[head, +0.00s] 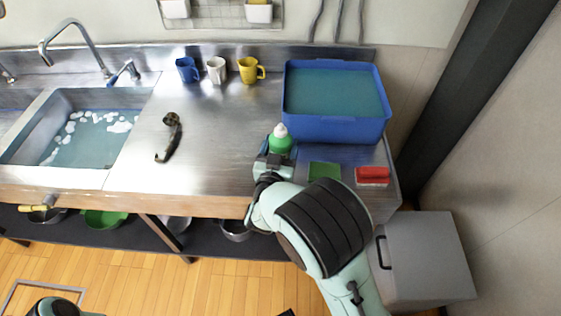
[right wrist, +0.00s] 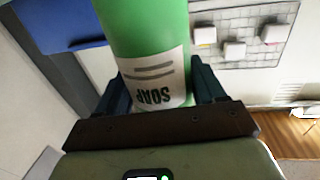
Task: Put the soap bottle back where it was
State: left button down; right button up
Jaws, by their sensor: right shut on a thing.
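The green soap bottle (head: 281,142) with a white cap is upright at the counter's front, left of the blue tub's near corner. My right gripper (head: 275,160) is shut on it from the front. In the right wrist view the bottle (right wrist: 150,40) with its "SOAP" label sits between the two fingers (right wrist: 158,90). Whether its base touches the counter is hidden. A flat green square (head: 324,171) lies on the counter just right of the gripper, with nothing on it. My left gripper is not in view.
A blue tub (head: 335,131) of water stands behind and right. A red-and-white block (head: 372,176) lies at the right edge. A dark ladle-like tool (head: 170,138), blue, white and yellow mugs (head: 248,71) and a sink (head: 40,124) are left. Mid-counter is mostly clear.

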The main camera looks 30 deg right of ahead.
jog(key=shift+f+b, duration=0.55)
jog(key=shift+f, duration=1.9)
jog(key=shift+f, duration=0.1)
jog(key=shift+f, duration=0.15)
jog(key=o, duration=1.3)
jog(key=shift+s+a+r, duration=0.1)
jog(key=shift+r, duration=0.2)
jog(key=v, duration=1.1)
jog(key=shift+s+a, duration=0.2)
jog(key=shift+s, duration=0.15)
